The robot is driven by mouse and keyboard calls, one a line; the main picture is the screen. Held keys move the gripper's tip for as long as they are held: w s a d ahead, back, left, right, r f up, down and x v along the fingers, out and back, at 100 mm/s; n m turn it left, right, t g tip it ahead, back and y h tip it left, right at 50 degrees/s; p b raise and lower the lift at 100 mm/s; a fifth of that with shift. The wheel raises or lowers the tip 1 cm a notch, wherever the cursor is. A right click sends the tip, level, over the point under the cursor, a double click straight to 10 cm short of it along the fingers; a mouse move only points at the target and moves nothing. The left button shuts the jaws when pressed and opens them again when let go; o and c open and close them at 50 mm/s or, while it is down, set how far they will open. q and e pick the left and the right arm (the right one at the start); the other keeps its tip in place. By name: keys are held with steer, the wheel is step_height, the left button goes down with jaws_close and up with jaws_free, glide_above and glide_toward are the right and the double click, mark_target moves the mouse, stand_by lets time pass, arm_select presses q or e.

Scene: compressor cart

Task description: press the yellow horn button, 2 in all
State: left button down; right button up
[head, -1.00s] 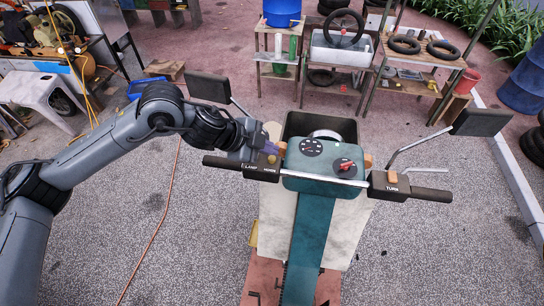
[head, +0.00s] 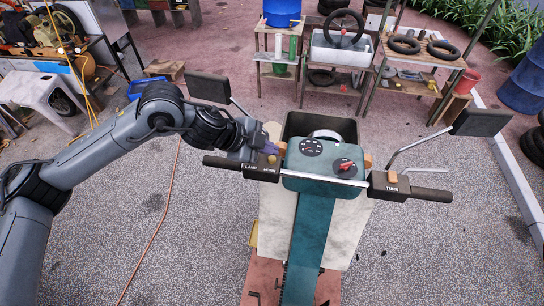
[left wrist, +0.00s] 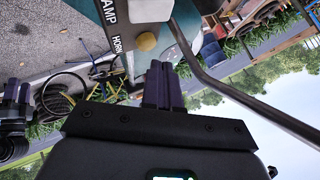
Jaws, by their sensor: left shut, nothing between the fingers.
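The yellow horn button (head: 272,159) sits on the black switch box (head: 261,173) at the left handlebar, beside the lettering HORN. The round button (left wrist: 146,41) also shows in the left wrist view, just past my fingertips. My left gripper (head: 268,146) is at the far side of the switch box, close to the button. Its dark fingers (left wrist: 162,68) are shut together with nothing between them. A small gap shows between the fingertips and the button in the left wrist view, so they look apart.
The teal dash panel (head: 318,185) with a gauge and a red knob (head: 346,165) is right of the switch box. A mirror (head: 208,86) on a metal stalk rises close to my left wrist. An orange turn switch (head: 392,177) is on the right handlebar.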

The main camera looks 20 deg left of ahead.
arm_select(q)
steer(key=shift+f, duration=0.2)
steer(key=shift+f, duration=0.2)
stand_by(0.6)
steer(key=shift+f+b, duration=0.3)
steer(key=shift+f, duration=0.25)
steer(key=shift+r, duration=0.1)
stand_by(0.5)
steer(key=shift+r+p, duration=0.75)
steer(key=shift+p, duration=0.05)
steer(key=shift+r, duration=0.1)
